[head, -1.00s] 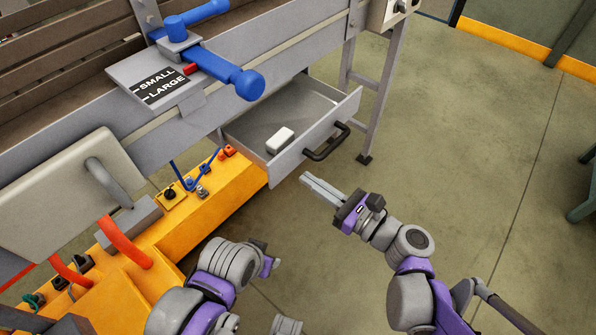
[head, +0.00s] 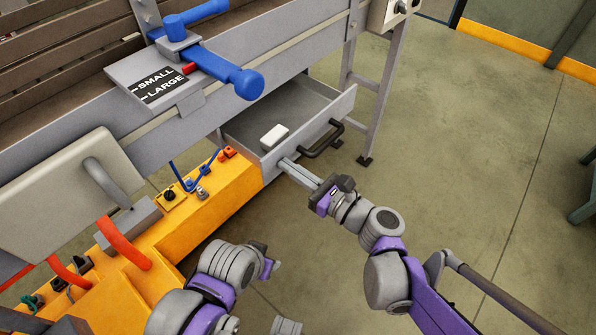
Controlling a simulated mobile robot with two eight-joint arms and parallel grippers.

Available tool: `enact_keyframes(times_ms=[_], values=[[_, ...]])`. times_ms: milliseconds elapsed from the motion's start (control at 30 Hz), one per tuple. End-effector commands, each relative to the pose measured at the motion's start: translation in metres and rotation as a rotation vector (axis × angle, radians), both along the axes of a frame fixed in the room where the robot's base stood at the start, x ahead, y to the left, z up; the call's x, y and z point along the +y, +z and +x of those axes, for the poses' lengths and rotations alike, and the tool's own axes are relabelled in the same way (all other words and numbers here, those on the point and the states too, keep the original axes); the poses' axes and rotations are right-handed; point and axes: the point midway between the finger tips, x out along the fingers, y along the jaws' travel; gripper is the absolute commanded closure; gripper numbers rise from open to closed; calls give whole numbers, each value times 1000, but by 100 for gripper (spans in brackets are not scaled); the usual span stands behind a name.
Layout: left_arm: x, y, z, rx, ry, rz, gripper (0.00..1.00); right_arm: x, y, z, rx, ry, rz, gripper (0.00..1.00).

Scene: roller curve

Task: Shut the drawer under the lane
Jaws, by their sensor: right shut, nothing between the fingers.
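The grey drawer (head: 309,130) under the lane (head: 262,50) stands partly open. A dark handle (head: 322,143) is on its front panel. A small white block (head: 274,136) lies inside the drawer. My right gripper (head: 284,164) is shut and empty, its fingertips at the left part of the drawer front, left of the handle. They look to be touching the panel. My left gripper (head: 272,265) is low in the picture, apart from the drawer; its fingers are too unclear to tell whether they are open.
An orange bench or base (head: 215,205) with knobs and red hoses adjoins the drawer on the left. A blue lever (head: 235,80) and a SMALL/LARGE plate (head: 160,85) sit above. A grey lane leg (head: 382,105) stands to the right.

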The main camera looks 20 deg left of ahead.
Motion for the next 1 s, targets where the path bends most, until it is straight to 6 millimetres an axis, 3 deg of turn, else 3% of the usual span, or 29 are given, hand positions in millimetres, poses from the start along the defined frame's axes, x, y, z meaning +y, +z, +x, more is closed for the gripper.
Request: enact_keyframes(times_ms=[400,600,1000], values=[[0,-4,0,1,0,0,50,85,0,30,1,3,1,100],[0,-4,0,2,0,0,50,117,0,42,0,2,0,100],[0,-5,0,2,0,0,50,139,1,50,1,0,1,100]])
